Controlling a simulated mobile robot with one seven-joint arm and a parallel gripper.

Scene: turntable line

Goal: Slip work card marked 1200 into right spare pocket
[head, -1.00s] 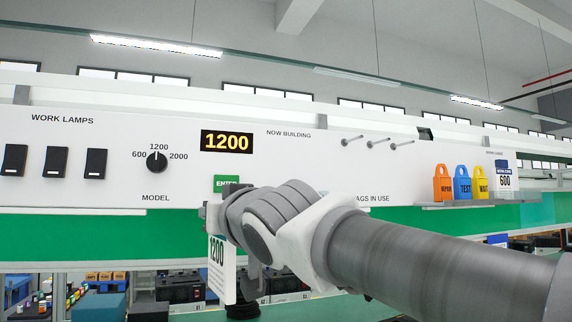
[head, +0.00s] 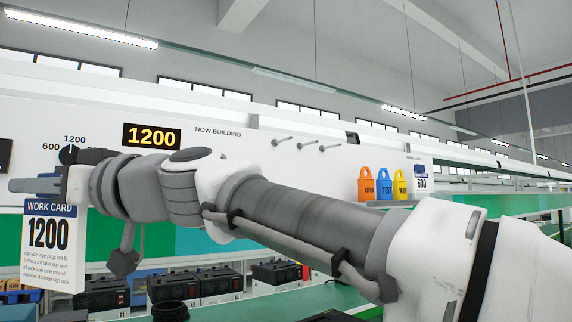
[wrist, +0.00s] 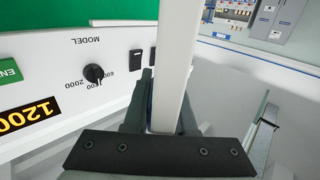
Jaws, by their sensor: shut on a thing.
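The work card marked 1200 (head: 52,250) hangs from my gripper (head: 48,186) at the left of the head view, its printed face toward the camera. My gripper is shut on the card's top part. In the wrist view the card (wrist: 175,65) shows nearly edge-on as a white strip between the fingers. A blue-topped card marked 600 (head: 421,183) stands at the right end of the panel, beside the tags. I cannot make out an empty spare pocket in either view.
The white panel carries a lit 1200 display (head: 152,136), a model knob (wrist: 94,73) and several bare pegs (head: 302,143). Orange, blue and yellow tags (head: 388,185) sit on a small shelf. Black units (head: 277,272) stand on the green surface below.

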